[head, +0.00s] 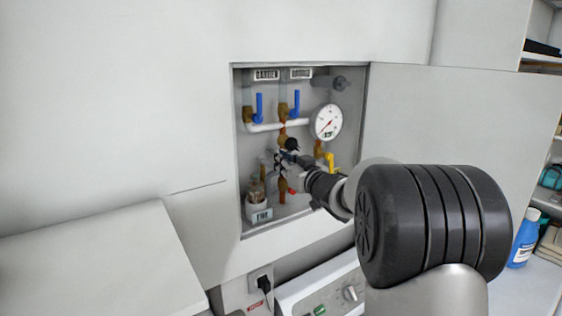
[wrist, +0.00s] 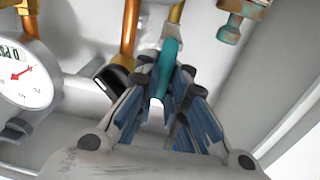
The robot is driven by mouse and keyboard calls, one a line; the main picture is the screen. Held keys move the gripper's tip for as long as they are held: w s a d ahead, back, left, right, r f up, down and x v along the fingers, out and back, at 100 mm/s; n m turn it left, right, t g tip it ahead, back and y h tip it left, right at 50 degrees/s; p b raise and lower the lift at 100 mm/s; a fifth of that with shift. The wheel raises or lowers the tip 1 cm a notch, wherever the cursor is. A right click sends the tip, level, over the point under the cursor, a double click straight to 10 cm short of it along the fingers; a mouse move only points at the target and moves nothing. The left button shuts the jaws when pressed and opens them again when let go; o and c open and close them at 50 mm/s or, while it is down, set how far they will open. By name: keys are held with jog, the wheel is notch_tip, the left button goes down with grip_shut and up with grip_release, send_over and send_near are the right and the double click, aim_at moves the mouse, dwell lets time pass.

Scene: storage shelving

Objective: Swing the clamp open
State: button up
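No part is clearly recognisable as a clamp. In the wrist view a curved teal piece (wrist: 168,55), perhaps its handle, hangs from a brass fitting and reaches down between the fingers of my gripper (wrist: 165,84). The fingers stand close on both sides of it; whether they press on it I cannot tell. In the head view my gripper (head: 283,161) reaches into the recessed wall cabinet (head: 303,212), amid the lower pipework. My wrist and the fingers hide much of the piece there.
A black knob (wrist: 113,77) is close beside the fingers. Cabinet walls surround the gripper.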

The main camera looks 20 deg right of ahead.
jog(key=o, duration=0.4)
jog(key=shift+s+d, duration=0.25)
jog(key=shift+o, duration=0.6)
jog(key=shift+w+a, duration=0.15)
jog(key=s+d, duration=0.1)
jog(key=s, duration=1.1)
jog(key=shift+d, duration=0.2)
jog(key=shift+c, duration=0.3)
